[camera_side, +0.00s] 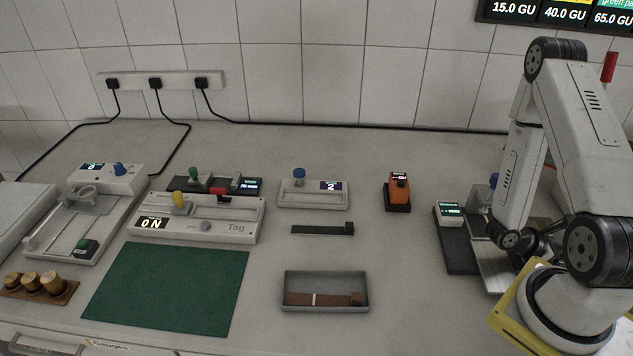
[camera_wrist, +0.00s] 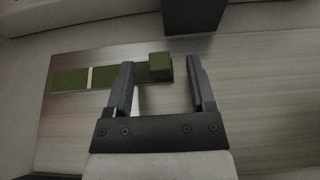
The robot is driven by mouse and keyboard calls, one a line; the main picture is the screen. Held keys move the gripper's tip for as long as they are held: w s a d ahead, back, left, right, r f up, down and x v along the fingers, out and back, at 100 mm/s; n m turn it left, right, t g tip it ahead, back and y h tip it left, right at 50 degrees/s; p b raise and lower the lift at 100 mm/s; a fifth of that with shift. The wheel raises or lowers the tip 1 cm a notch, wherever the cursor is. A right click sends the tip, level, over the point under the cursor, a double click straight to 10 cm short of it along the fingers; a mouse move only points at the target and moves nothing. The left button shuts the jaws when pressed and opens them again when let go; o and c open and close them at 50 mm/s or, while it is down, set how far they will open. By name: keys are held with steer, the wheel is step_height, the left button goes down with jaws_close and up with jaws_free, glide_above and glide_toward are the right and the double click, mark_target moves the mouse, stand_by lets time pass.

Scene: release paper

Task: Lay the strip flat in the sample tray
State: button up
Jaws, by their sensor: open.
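In the wrist view a flat green strip (camera_wrist: 72,79) with a pale cross band and a raised green block (camera_wrist: 160,67) at its right end lies on a brushed metal plate (camera_wrist: 250,115). My open gripper (camera_wrist: 161,64) has its two dark fingers on either side of the block, with gaps between. In the side view a brown strip (camera_side: 300,298) with a white band and an end block lies in a grey open tray (camera_side: 325,276). A dark strip (camera_side: 318,230) with an end block lies on the bench behind that tray. In the side view my arm largely hides the metal plate (camera_side: 490,268).
A green mat (camera_side: 165,288) lies left of the tray. An orange device (camera_side: 398,190) and a white device with a blue knob (camera_side: 314,194) stand behind. A black-based device (camera_side: 452,235) adjoins the metal plate. The bench between tray and plate is clear.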

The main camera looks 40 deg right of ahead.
steer(key=shift+s+d+f, duration=0.25)
steer(key=shift+s+d, duration=0.1)
stand_by(0.4)
jaws_close()
